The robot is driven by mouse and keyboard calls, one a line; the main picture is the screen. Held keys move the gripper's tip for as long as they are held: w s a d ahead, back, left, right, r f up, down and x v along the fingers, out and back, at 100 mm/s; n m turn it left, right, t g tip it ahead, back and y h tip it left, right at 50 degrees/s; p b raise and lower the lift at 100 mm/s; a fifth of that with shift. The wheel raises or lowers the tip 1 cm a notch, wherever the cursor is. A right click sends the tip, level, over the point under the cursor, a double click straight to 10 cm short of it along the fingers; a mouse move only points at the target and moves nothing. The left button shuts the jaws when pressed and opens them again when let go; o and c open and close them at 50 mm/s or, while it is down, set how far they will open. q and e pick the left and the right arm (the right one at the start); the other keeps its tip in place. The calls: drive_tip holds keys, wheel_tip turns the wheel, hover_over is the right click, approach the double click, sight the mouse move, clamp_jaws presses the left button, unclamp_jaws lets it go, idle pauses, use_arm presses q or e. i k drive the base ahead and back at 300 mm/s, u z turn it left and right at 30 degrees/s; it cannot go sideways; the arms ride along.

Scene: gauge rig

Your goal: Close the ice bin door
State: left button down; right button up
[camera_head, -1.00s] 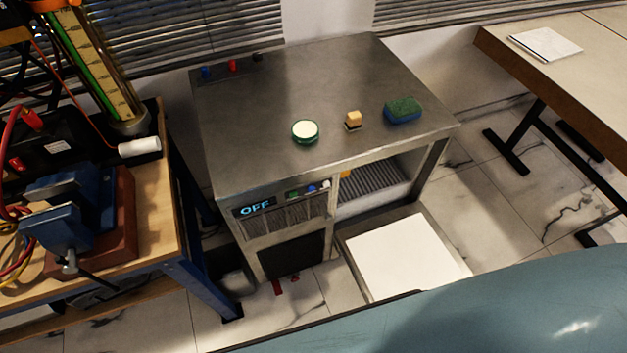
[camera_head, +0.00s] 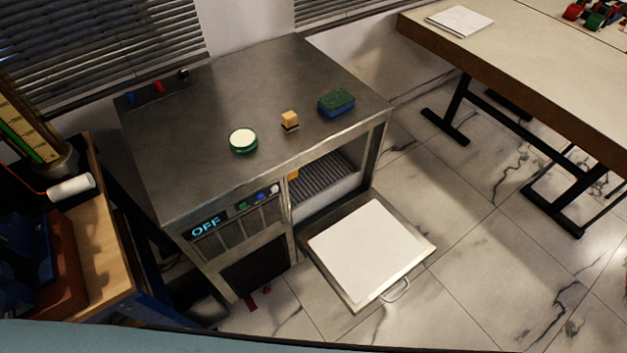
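The ice bin door (camera_head: 368,250) is a flat panel with a white inner face and a metal rim. It hangs open, folded down and outward from the front of the steel ice machine (camera_head: 255,85), with its handle (camera_head: 396,290) at the outer edge near the floor. The bin opening (camera_head: 325,180) shows a ribbed grey interior. The machine's display reads OFF. Neither of my grippers is in view.
A wooden bench (camera_head: 105,240) stands close at left, a table (camera_head: 520,60) at right. Marble floor (camera_head: 470,260) is clear right of the door.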

sight(366, 247)
drive_tip(key=z, duration=0.2)
drive_tip(key=k, duration=1.75)
drive_tip(key=u, duration=0.5)
